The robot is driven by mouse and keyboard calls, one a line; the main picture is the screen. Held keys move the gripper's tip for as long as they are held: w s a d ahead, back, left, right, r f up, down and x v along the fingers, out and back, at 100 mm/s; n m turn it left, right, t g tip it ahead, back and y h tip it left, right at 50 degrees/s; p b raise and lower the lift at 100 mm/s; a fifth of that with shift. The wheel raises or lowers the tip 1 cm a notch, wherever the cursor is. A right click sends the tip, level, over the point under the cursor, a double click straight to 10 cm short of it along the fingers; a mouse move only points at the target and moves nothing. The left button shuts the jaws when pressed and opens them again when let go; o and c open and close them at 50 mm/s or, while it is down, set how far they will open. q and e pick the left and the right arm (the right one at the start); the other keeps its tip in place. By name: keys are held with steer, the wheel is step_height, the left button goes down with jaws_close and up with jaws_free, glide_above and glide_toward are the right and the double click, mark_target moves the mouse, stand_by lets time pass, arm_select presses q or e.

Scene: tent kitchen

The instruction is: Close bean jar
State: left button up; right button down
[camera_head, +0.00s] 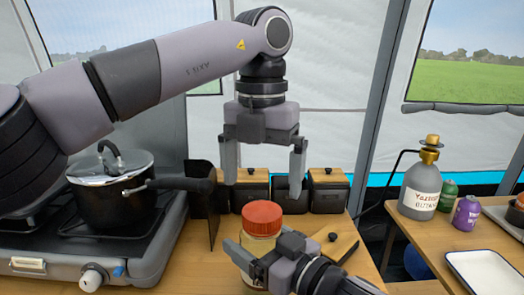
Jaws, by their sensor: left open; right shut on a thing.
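The bean jar (257,245) stands upright on the wooden table, with a clear body and pale contents. A red-orange lid (262,217) sits on top of it; whether it is fully tightened cannot be told. My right gripper (245,265) is shut on the jar's body from the lower right, hiding part of its lower side. My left gripper (264,178) points down above the lid, its fingers open on either side and empty, with a gap between the fingertips and the lid.
A gas stove (75,268) with a lidded black pot (112,196) stands at left. Dark canisters with wooden lids (328,192) line the table's back. A side table at right holds a gas bottle (421,190) and a white tray (485,272).

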arm_select(q)
step_height(320, 180, up, 6)
stand_by(0.5)
steer(key=shift+r, duration=0.1)
arm_select(e)
jaws_free()
steer(key=v, duration=0.7)
stand_by(0.3)
